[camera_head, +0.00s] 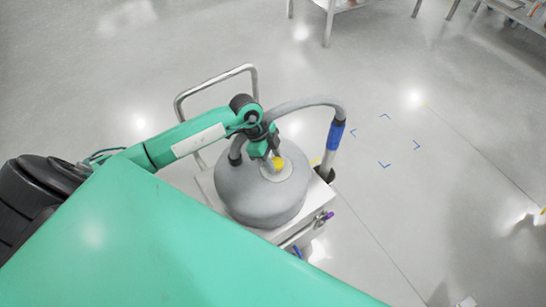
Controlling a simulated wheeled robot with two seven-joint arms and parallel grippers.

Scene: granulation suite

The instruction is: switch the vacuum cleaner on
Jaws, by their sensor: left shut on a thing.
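The vacuum cleaner (245,200) has a grey domed tank on a white wheeled cart. A yellow knob (278,163) sits on a pale round plate on top of the dome. My left gripper (274,157) reaches down over the dome and is shut on the yellow knob; its fingers partly cover it. A grey hose (308,101) rises from the dome's left side, passes behind the gripper and curves right to a blue cuff (336,135). My right gripper is not in view.
A metal push handle (216,80) rises behind the dome. A purple-tipped fitting (327,216) sticks out on the cart's right side. Blue corner marks (385,164) lie on open floor to the right. Metal tables (327,30) stand at the back.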

